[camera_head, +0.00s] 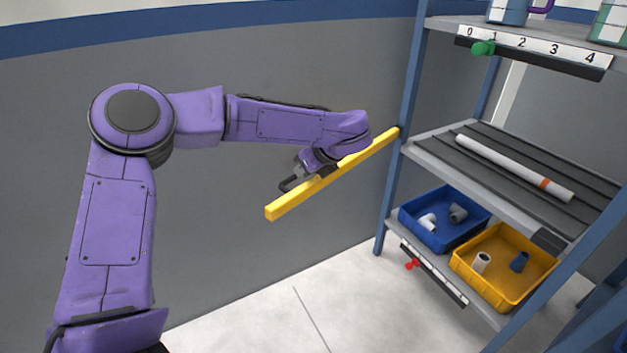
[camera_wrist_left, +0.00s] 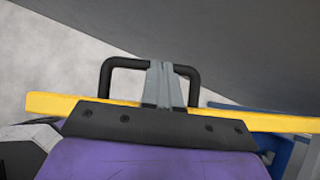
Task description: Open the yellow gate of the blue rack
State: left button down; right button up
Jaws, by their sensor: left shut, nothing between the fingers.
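The yellow gate (camera_head: 370,152) is a long bar joined to the left front blue post of the blue rack (camera_head: 411,75). It is swung out from the rack toward the left, so the rack's front is clear of it. Its black handle (camera_head: 288,185) is near the free end. The handle also shows as a black loop in the left wrist view (camera_wrist_left: 107,77). My left gripper (camera_head: 306,172) is at the gate beside the handle. Its grey fingers (camera_wrist_left: 165,85) are together, empty, and overlap the middle of the handle. My right gripper is not in view.
A white pipe with an orange band (camera_head: 515,165) lies on the middle shelf. A blue bin (camera_head: 468,240) and a yellow bin (camera_head: 490,296) with fittings stand on the lower shelf. A grey wall (camera_head: 230,200) is behind the gate. The floor (camera_head: 290,315) is clear.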

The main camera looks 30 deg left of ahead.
pick_arm(q)
jog(key=shift+m+t, duration=0.4)
jog(key=shift+m, duration=0.3)
jog(key=a, duration=0.1)
jog(key=w+a, duration=0.1)
jog(key=a, duration=0.2)
jog(key=shift+w+a, duration=0.25)
jog(key=shift+a, duration=0.05)
